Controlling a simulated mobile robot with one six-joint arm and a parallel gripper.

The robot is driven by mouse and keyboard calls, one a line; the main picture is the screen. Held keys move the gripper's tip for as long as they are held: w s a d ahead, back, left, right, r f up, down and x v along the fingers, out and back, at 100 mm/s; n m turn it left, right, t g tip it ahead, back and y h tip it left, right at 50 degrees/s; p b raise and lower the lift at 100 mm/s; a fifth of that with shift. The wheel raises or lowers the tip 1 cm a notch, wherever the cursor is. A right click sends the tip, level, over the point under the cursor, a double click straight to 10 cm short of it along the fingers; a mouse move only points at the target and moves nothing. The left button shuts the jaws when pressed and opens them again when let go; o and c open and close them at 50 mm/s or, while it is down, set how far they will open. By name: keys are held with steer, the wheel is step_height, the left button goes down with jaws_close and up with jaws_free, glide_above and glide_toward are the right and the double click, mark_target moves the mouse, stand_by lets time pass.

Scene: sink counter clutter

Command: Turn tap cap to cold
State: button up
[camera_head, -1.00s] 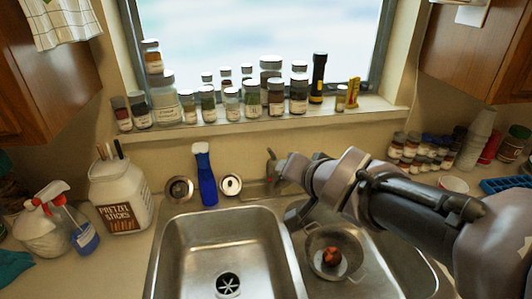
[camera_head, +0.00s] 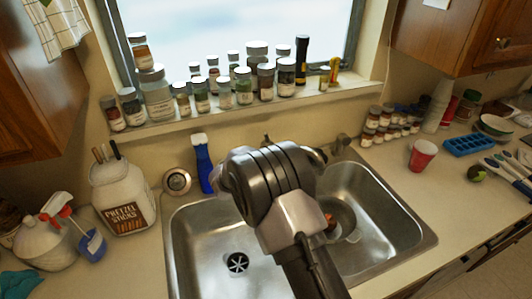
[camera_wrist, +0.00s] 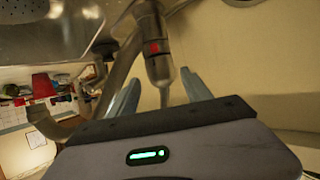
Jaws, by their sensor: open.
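In the wrist view the metal tap cap (camera_wrist: 156,66) shows a red mark on its side. A narrow lever-like part tapers from it into the space between my two fingers. My gripper (camera_wrist: 162,88) is open, with one blue-grey finger on each side of that part. I cannot tell whether either finger touches it. A curved metal spout (camera_wrist: 119,72) runs beside the cap at the left. In the head view my arm covers the tap's middle and my gripper, so the cap's angle is unclear there.
A double sink (camera_head: 185,228) lies below my arm. A blue brush or bottle (camera_head: 203,165) stands left of the tap area. Jars (camera_head: 225,92) line the window sill behind. A pretzel jar (camera_head: 122,195) is left, a red cup (camera_head: 422,156) right.

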steer(key=x, duration=0.6)
steer(key=shift+b, duration=0.35)
steer(key=c, duration=1.1)
steer(key=shift+d+n+y+b, duration=0.15)
steer(key=shift+n+y+b, duration=0.35)
steer(key=shift+y+b, duration=0.15)
steer(key=shift+r+n+t+y, duration=0.1)
steer(key=shift+n+t+y, duration=0.15)
steer(key=shift+n+t, duration=0.05)
steer(key=o, duration=1.1)
